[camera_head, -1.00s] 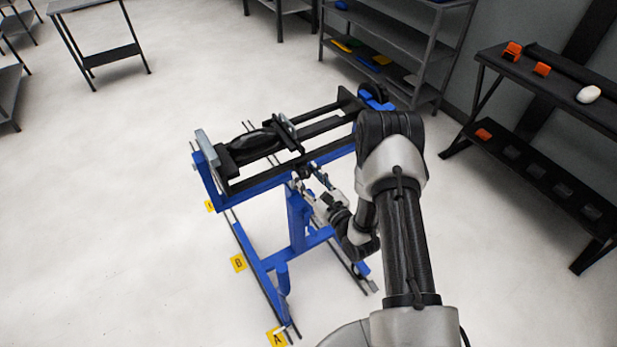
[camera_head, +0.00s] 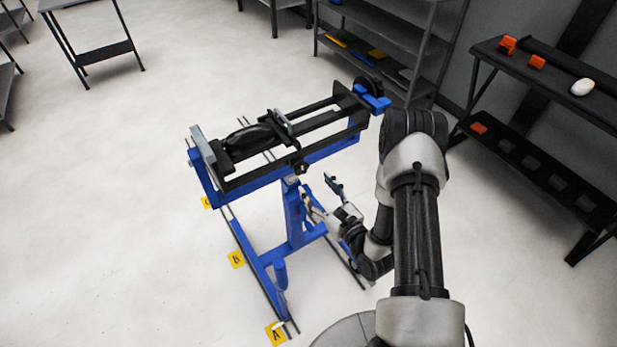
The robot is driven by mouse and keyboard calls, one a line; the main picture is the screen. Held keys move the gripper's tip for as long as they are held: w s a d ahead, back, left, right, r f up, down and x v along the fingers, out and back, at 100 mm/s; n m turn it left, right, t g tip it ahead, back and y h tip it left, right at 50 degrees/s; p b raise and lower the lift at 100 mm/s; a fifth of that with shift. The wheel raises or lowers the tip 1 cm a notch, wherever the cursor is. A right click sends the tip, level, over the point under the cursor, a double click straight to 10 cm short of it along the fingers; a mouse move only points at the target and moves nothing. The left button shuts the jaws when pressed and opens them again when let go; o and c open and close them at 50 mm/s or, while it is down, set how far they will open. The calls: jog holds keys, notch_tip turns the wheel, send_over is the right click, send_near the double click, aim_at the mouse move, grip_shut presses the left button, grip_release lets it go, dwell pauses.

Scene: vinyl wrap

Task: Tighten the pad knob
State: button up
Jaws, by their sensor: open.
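A blue stand (camera_head: 293,215) carries a black rail frame (camera_head: 318,120). A dark rounded part (camera_head: 250,139) sits in the frame near its left end, between a grey end plate (camera_head: 203,146) and a crosswise clamp plate (camera_head: 281,124). A small black knob (camera_head: 300,168) sticks out of the frame's near side; I cannot be sure it is the pad knob. My gripper (camera_head: 318,189) is open and empty, just below and right of this knob, with a visible gap between them. Its fingers are spread.
A dark handwheel (camera_head: 368,86) is at the frame's right end. Yellow floor markers (camera_head: 275,333) lie along the stand's left side. A black bench (camera_head: 545,85) with orange items stands at the right, and a shelf rack (camera_head: 390,50) at the back.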

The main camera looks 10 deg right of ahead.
jog(key=shift+v, duration=2.35)
jog(key=n, duration=3.5)
send_near(303, 171)
jog(key=b+x, duration=0.3)
jog(key=x, duration=0.6)
jog(key=shift+w+r, duration=0.1)
jog(key=shift+w, duration=0.05)
jog(key=shift+c, duration=0.3)
